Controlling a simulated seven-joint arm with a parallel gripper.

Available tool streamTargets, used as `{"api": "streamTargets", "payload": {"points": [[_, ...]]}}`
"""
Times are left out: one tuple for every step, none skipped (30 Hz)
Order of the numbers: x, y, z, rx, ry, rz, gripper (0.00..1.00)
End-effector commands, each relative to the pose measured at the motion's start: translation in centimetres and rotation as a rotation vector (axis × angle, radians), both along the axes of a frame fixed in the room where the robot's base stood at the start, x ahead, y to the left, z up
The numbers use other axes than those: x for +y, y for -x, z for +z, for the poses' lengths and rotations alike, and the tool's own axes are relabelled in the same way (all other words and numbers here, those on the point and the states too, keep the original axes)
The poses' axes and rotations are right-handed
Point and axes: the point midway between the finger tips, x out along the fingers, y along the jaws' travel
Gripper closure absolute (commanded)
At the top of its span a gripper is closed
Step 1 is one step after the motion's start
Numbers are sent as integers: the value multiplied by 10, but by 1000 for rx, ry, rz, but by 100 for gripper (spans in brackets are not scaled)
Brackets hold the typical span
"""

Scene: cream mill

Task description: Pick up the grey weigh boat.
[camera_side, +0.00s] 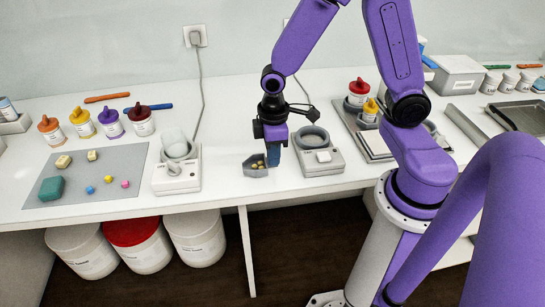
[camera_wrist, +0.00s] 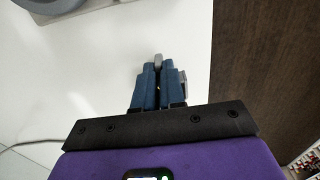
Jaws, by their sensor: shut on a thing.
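The grey weigh boat (camera_side: 256,172) is near the front edge of the white table in the side view, with a few small yellowish pieces in it. My gripper (camera_side: 274,162) points down at the boat's right side, its blue fingers shut on the boat's wall. In the wrist view the blue fingers (camera_wrist: 159,88) are close together, and small grey parts of the weigh boat (camera_wrist: 158,60) show at their tips and right side. Most of the boat is hidden there. I cannot tell whether the boat touches the table.
A scale with a grey bowl (camera_side: 319,160) stands close to the right of my gripper. Another scale (camera_side: 177,175) stands to the left. A grey mat (camera_side: 120,160) with small blocks lies farther left. Lidded jars (camera_side: 110,122) stand behind it. The table's front edge is close.

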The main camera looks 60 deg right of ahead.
Motion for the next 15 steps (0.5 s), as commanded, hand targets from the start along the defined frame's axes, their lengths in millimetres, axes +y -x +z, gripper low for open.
{"api": "streamTargets", "payload": {"points": [[1, -1, 7, -4, -3, 0, 100], [1, -1, 10, -4, -3, 0, 100], [0, -1, 17, -6, -4, 0, 100], [0, 1, 21, -5, -4, 1, 100], [0, 4, 24, -5, -4, 2, 100], [-1, 9, 29, -4, -3, 3, 100], [-1, 12, 33, -5, -4, 3, 100], [-2, 16, 37, -5, -4, 3, 100], [-2, 21, 43, -5, -4, 3, 100], [-3, 24, 47, -6, -4, 2, 100], [-3, 27, 52, -6, -4, 3, 100], [-4, 32, 57, -6, -4, 3, 100], [-4, 36, 61, -6, -4, 3, 100], [-4, 39, 65, -6, -5, 3, 100], [-5, 44, 71, -6, -5, 3, 100]]}}
